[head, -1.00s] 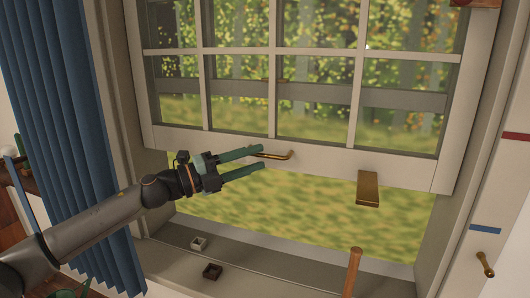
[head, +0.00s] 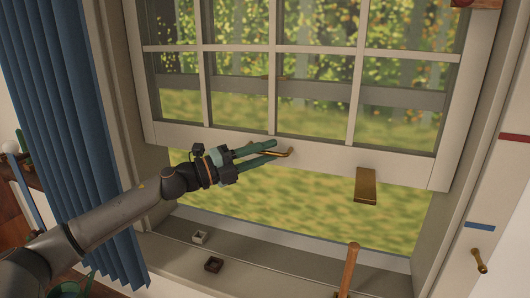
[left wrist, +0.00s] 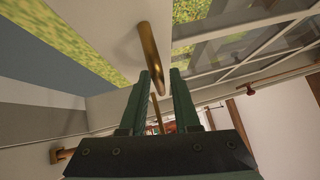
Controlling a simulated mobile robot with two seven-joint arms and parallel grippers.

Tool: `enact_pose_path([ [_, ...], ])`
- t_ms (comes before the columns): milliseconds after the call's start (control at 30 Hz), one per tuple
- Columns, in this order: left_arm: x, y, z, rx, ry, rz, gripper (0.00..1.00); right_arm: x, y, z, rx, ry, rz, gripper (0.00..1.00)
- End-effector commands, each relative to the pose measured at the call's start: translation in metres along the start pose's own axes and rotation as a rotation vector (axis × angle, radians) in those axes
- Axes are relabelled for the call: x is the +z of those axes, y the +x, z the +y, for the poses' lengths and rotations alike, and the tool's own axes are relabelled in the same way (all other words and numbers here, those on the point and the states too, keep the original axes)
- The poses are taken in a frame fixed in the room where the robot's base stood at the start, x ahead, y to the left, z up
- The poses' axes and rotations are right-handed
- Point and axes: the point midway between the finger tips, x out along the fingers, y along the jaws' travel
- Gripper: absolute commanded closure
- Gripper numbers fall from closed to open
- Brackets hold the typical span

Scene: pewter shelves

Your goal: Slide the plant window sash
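The window sash (head: 320,162) is a white-framed grid of panes, raised with a wide gap below it. A curved brass handle (head: 289,153) is on its bottom rail; it also shows in the left wrist view (left wrist: 147,45). My left gripper (head: 277,150) reaches in from the left, with one green finger on each side of the handle. In the left wrist view the handle runs between the fingertips (left wrist: 161,72). My right gripper is not in view.
A brass block (head: 366,186) sits on the bottom rail to the right. Two small boxes, one pale (head: 200,237) and one dark (head: 214,265), stand on the sill. A wooden handle (head: 349,268) rises at the front. A blue curtain (head: 70,130) hangs at left.

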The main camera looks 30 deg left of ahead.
Motion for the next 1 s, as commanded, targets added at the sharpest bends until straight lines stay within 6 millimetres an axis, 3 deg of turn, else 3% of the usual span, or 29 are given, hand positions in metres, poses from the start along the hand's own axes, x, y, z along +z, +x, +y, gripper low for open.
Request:
enact_pose_path([
  [267, -0.0002, -0.0001, 0.0, 0.0, 0.0, 0.0, 1.0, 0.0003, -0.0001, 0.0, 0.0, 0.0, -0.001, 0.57],
  [1000, -0.0003, -0.0001, 0.0, 0.0, 0.0, 0.001, 1.0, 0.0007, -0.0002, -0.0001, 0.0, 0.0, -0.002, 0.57],
])
